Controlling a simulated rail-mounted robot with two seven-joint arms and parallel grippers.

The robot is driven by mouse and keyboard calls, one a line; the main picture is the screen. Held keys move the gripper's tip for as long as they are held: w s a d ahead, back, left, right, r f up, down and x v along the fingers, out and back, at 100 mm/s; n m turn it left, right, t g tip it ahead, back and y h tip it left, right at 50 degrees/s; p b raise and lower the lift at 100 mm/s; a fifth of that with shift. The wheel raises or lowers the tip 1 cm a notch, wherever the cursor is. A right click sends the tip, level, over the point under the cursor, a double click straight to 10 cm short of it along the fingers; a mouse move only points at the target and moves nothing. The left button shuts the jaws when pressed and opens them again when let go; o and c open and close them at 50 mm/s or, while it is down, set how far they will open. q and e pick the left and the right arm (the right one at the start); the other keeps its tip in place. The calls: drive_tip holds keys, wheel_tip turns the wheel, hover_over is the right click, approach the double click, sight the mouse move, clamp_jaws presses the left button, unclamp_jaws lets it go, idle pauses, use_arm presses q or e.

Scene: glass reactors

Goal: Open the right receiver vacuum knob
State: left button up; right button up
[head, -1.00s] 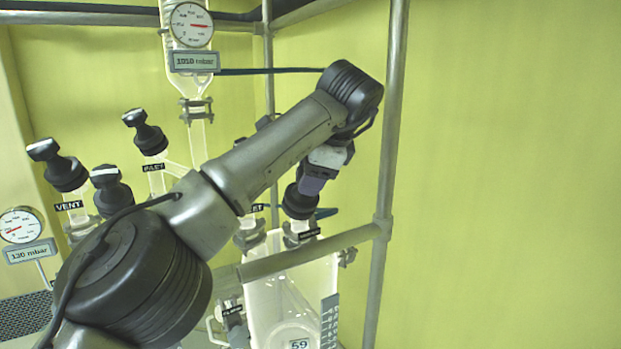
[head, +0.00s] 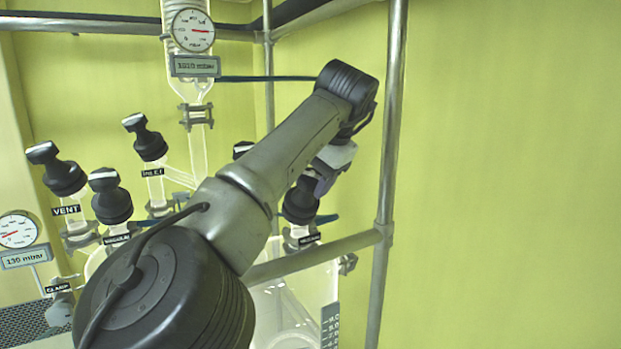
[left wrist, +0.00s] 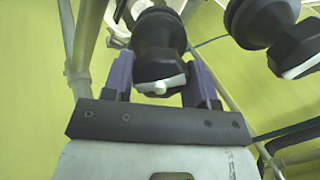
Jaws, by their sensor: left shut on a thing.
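The black knob (head: 300,203) on the right receiver stands above a small black label (head: 309,239) too blurred to read surely. My left gripper (head: 318,184) is at the top of this knob, largely hidden by my forearm. In the left wrist view the knob (left wrist: 158,40) sits between the purple fingers of my left gripper (left wrist: 160,80), which are shut on its handle. The handle has a white pointer mark (left wrist: 160,86). My right gripper is not in view.
A second knob (left wrist: 262,20) is close by in the left wrist view. Several black knobs, including the VENT knob (head: 62,172), stand to the left. A metal post (head: 391,120) and rail (head: 310,256) flank the receiver (head: 322,285). The right side is free.

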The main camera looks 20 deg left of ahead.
use_arm(q)
drive_tip(key=shift+n, duration=0.6)
drive_tip(key=o, duration=0.9)
